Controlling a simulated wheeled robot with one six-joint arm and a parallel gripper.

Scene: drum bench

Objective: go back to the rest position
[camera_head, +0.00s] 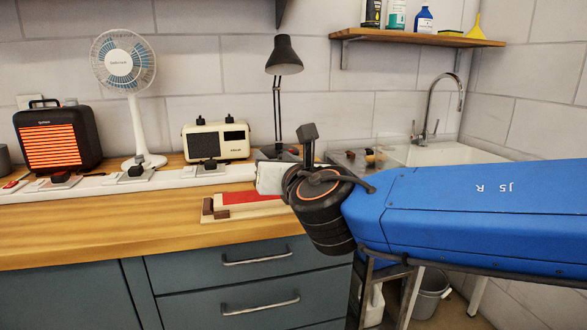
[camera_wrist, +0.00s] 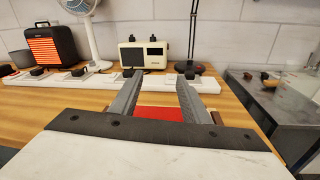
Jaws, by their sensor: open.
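A cream radio (camera_head: 236,139) with a dark grille and small dark knobs on its top stands at the back of the bench. It also shows in the wrist view (camera_wrist: 159,61), upper middle. Which knob is the volume knob, and its setting, I cannot tell. My gripper is open and empty in the wrist view (camera_wrist: 160,78), its two grey fingers apart and pointing toward the radio from in front. The gripper is clear of the radio. In the head view my wrist hides most of the fingers.
A white power strip (camera_head: 100,187) with several black plugs runs in front of the radio. A glowing heater (camera_head: 55,140) and a white fan (camera_head: 137,125) stand left, a black lamp (camera_head: 285,62) right. A red item (camera_head: 250,197) lies below my gripper. The front-left wood is clear.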

